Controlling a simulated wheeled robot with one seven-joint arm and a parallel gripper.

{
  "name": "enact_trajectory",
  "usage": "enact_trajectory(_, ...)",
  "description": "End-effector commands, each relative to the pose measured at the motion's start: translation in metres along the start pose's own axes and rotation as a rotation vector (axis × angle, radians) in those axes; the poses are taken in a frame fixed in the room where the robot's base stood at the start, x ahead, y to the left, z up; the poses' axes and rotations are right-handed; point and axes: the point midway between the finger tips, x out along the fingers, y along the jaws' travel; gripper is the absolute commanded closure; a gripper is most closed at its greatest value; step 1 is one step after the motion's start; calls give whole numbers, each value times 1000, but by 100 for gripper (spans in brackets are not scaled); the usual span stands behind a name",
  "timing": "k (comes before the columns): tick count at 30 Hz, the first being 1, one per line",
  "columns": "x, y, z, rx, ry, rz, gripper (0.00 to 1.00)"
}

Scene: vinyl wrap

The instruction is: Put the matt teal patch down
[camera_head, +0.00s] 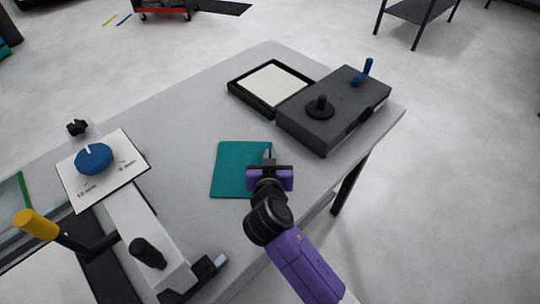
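The matt teal patch (230,170) is a flat, roughly square teal sheet in the middle of the grey table (190,110). It appears to lie flat at or close to the table surface; I cannot tell whether it touches. My gripper (268,155) is over the patch's right part, pointing away from me. The fingertips overlap the patch in the view, and my purple wrist hides its lower right corner. The fingers are too small and covered to tell whether they are shut on the patch.
A dark grey box (340,108) with a black knob and blue lever stands at the right, beside a black-framed tray (238,92) with a pale inside. A device with a blue dial (94,158) and yellow-handled lever (36,224) fills the left. Bare table lies left of the patch.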

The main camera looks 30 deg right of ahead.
Motion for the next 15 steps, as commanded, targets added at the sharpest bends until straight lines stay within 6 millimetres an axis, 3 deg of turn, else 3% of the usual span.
enact_trajectory(1, 1, 0, 3, 0, 0, 0, 100)
enact_trajectory(5, 0, 0, 1, 0, 0, 0, 74)
enact_trajectory(15, 0, 0, 0, 0, 0, 0, 74)
